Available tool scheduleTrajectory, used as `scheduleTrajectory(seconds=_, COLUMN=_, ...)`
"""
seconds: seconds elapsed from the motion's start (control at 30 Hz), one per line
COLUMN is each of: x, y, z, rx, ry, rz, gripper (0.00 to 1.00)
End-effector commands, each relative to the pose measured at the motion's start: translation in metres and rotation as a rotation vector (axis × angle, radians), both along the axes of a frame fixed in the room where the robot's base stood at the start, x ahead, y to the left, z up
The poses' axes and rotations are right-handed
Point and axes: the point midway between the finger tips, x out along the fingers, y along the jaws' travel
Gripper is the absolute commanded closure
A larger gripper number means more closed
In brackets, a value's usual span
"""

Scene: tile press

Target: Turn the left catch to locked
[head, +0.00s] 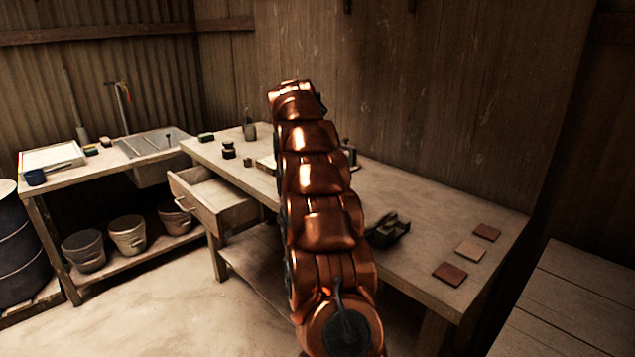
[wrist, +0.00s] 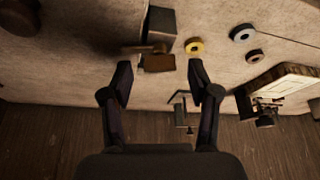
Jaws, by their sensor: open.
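My gripper (wrist: 160,73) shows in the wrist view with its two dark fingers wide apart and nothing between the tips. A dark block (wrist: 162,22) with a brown piece (wrist: 158,62) at its lower end lies just beyond the fingertips. A pale slab in a wooden frame (wrist: 292,78) with dark metal fittings (wrist: 264,112) is at the right, outside the fingers. A thin bent metal part (wrist: 182,100) shows between the fingers, lower down. I cannot tell which part is the left catch or how it is turned.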

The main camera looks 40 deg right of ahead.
Motion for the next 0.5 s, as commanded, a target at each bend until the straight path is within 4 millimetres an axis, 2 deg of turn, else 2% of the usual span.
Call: scheduleTrajectory(seconds=0.5, x=-0.005, y=0.023, z=0.058, rx=-0.002, ry=-0.003, rz=0.000, gripper=0.40)
